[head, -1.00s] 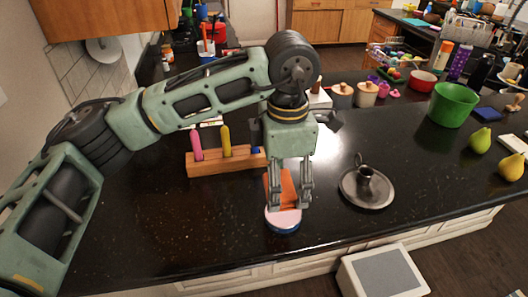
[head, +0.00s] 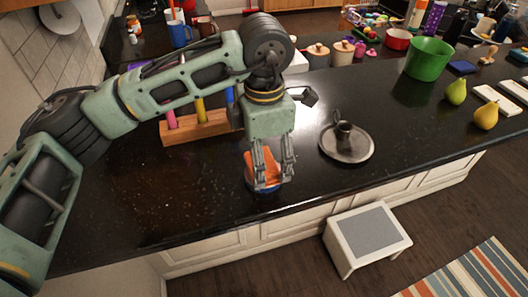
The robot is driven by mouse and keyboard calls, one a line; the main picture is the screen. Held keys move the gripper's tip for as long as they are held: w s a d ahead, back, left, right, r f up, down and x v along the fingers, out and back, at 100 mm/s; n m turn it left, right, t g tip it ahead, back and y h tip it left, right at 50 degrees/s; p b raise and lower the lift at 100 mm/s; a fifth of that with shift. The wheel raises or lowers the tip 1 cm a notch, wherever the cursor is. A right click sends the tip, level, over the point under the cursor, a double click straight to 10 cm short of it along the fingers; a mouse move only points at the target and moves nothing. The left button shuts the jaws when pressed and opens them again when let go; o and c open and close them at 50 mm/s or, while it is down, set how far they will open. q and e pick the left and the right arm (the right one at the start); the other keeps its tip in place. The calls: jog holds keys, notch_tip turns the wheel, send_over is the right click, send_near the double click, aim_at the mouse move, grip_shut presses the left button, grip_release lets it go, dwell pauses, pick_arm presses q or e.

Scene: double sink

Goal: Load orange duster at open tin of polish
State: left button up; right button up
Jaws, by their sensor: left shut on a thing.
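My left gripper (head: 272,178) points down near the counter's front edge and is shut on the orange duster (head: 265,165). The duster hangs between the fingers, right over the open tin of polish (head: 250,187). The tin is low and round with a blue side. The duster and fingers hide most of its top. The duster's lower edge meets the tin in the picture, but I cannot tell how firmly it touches. My right gripper is not in view.
A wooden block with coloured pegs (head: 200,127) stands behind left. A dark metal candle holder (head: 346,143) is to the right. A green pot (head: 428,60) and pears (head: 485,115) are farther right. A white step stool (head: 367,238) stands on the floor. The counter left of the tin is clear.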

pick_arm(q)
jog(key=shift+a, duration=0.1)
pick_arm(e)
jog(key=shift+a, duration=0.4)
pick_arm(q)
jog(key=shift+f, duration=0.15)
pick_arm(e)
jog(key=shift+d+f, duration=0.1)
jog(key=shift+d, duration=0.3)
pick_arm(q)
jog(key=shift+f+b, duration=0.35)
jog(key=shift+b, duration=0.15)
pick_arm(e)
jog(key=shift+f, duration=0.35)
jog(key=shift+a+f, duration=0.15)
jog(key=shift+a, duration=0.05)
pick_arm(q)
jog(key=shift+f+b, duration=0.15)
jog(key=shift+b, duration=0.2)
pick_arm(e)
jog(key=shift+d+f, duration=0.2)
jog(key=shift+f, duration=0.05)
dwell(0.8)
